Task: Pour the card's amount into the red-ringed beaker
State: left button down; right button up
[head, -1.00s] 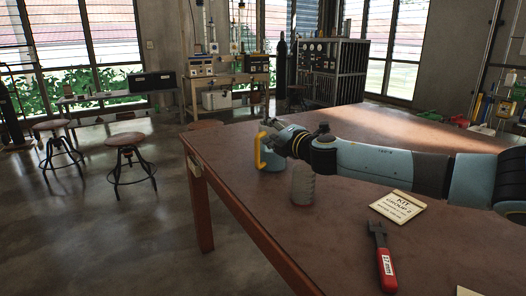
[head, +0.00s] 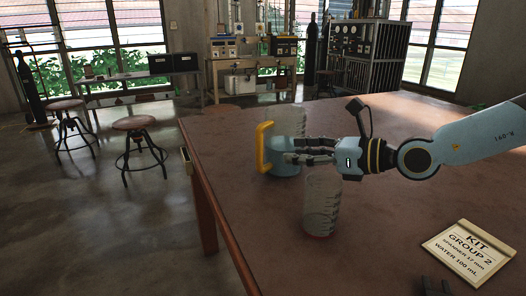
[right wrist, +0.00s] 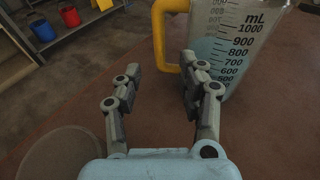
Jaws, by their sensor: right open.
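The card (head: 470,251) reads "KIT GROUP 2, SPANNER 17 mm, WATER 100 mL". My right gripper (head: 300,151) is open and empty, level with the jug's lower body and in front of it; touching cannot be told. My left gripper is not in view.
The brown table (head: 400,150) is clear at its back right. A dark spanner end (head: 434,287) shows at the bottom edge. The table's left edge is close to the jug. Stools (head: 137,125) stand on the floor at left, and a workbench (head: 240,75) stands behind.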

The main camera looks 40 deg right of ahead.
aim_at(261, 151)
jog(key=b+x, duration=0.3)
jog(key=x, duration=0.2)
jog(key=shift+w+f, duration=0.1)
jog(key=x, duration=0.3)
jog(key=shift+w+a+r, duration=0.1)
jog(key=shift+r, duration=0.15)
jog(key=shift+w+a+f+p, duration=0.2)
jog(key=shift+w+p, duration=0.1)
jog(key=shift+w, duration=0.2)
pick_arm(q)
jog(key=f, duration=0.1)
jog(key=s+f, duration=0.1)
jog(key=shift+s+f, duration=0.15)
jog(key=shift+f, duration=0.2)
pick_arm(e)
jog(key=shift+w+a+f, duration=0.1)
jog(key=shift+w, duration=0.05)
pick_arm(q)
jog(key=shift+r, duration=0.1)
